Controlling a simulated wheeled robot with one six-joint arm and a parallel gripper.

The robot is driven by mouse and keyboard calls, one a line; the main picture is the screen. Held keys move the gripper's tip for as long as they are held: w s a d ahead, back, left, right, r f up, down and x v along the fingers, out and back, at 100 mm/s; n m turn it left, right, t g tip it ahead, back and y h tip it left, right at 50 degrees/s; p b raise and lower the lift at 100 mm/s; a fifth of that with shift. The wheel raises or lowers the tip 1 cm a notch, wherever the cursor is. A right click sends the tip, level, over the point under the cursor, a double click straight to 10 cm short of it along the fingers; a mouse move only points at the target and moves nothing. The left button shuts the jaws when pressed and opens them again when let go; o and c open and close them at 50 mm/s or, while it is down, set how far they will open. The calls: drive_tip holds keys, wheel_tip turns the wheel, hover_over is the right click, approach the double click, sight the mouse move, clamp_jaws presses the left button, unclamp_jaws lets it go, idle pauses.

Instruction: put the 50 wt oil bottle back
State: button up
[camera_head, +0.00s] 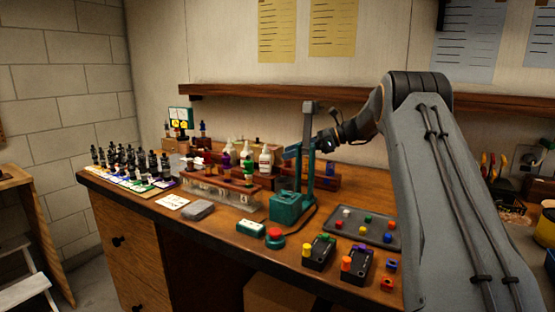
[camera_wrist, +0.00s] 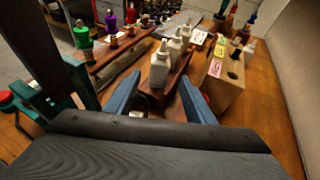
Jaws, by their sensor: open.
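Several white bottles stand upright in a row on a wooden rack (camera_wrist: 180,84). The nearest white bottle (camera_wrist: 158,66) is just beyond my gripper's fingertips (camera_wrist: 160,83) in the wrist view, between the lines of the two blue fingers. My gripper is open, with nothing visible between the fingers. A white bottle (camera_head: 265,158) also shows in the head view, left of my gripper (camera_head: 290,153). I cannot read the labels, so I cannot tell which bottle is the 50 wt oil. A wooden block (camera_wrist: 226,92) with holes and pink and yellow labels stands right of the row.
A teal press (camera_head: 288,207) with a tall column stands close to my gripper. A rack with coloured-top pieces (camera_wrist: 118,50) lies left of the bottles. Dark bottles (camera_head: 130,162) crowd the table's left end. A grey tray (camera_head: 352,234) and small black boxes sit at the front right.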

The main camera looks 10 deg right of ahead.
drive_tip(key=shift+v, duration=1.2)
